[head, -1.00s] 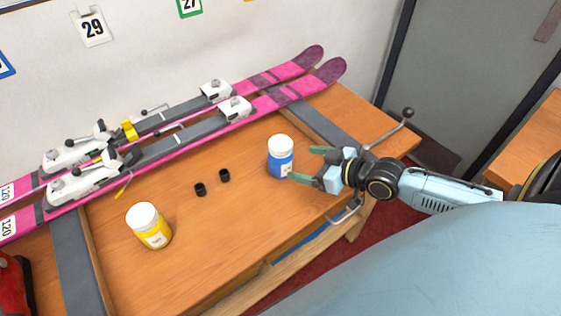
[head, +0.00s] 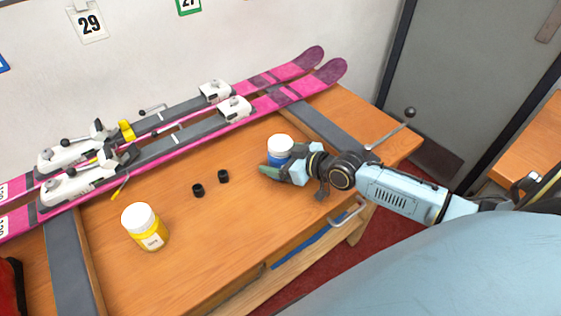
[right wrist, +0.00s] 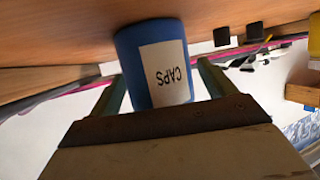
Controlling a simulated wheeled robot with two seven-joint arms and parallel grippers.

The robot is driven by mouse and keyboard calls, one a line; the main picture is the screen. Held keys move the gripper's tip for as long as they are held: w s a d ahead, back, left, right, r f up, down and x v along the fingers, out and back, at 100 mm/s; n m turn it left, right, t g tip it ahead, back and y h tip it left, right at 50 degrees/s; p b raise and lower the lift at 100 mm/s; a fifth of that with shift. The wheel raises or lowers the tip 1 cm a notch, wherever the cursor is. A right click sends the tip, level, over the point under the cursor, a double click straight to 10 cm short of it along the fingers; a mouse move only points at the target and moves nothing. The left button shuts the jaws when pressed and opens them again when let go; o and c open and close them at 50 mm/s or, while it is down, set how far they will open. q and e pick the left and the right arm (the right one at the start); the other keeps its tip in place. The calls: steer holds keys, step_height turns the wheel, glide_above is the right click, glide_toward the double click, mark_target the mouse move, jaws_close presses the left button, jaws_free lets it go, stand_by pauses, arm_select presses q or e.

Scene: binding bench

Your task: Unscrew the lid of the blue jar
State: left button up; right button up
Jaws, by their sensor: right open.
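The blue jar (head: 277,160) stands upright on the wooden bench with its white lid (head: 280,144) on top. In the right wrist view the blue jar (right wrist: 150,65) shows upside down, with a white label reading CAPS; its lid is not seen there. My right gripper (head: 272,168) is open, its fingers on either side of the jar. In the right wrist view the gripper (right wrist: 160,85) has gaps beside the jar, so no grip shows. In the head view the gripper hides the jar's lower part. My left gripper is not in view.
A yellow jar (head: 154,238) with a white lid stands at the front left of the bench (head: 220,235). Two small black pieces (head: 198,190) (head: 223,176) lie between the jars. Pink skis (head: 275,103) with bindings lie along the back. The bench's front middle is clear.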

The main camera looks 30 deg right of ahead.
mark_target(280, 142)
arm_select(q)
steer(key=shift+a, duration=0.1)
arm_select(e)
steer(key=shift+c, duration=0.2)
steer(key=c, duration=1.1)
step_height(280, 142, up, 10)
steer(key=p, duration=0.2)
steer(key=shift+r+p, duration=0.1)
steer(key=shift+p, duration=0.2)
steer(key=shift+c, duration=0.2)
steer(key=o, duration=0.6)
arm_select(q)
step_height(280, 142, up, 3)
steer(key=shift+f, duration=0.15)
arm_select(e)
steer(key=c, duration=0.9)
steer(key=shift+s+a+r+m+t+h, duration=0.15)
steer(key=shift+s+a+r+m+h, duration=0.7)
steer(key=shift+a+r, duration=0.5)
steer(key=shift+s+a+r+m+t+h, duration=0.2)
steer(key=shift+s+a+r+m+h, duration=0.65)
steer(key=shift+a, duration=0.8)
steer(key=shift+s+a+r+m+t+h, duration=0.15)
steer(key=shift+s+a+r+m+h, duration=0.45)
steer(key=shift+s+a+r+h, duration=0.65)
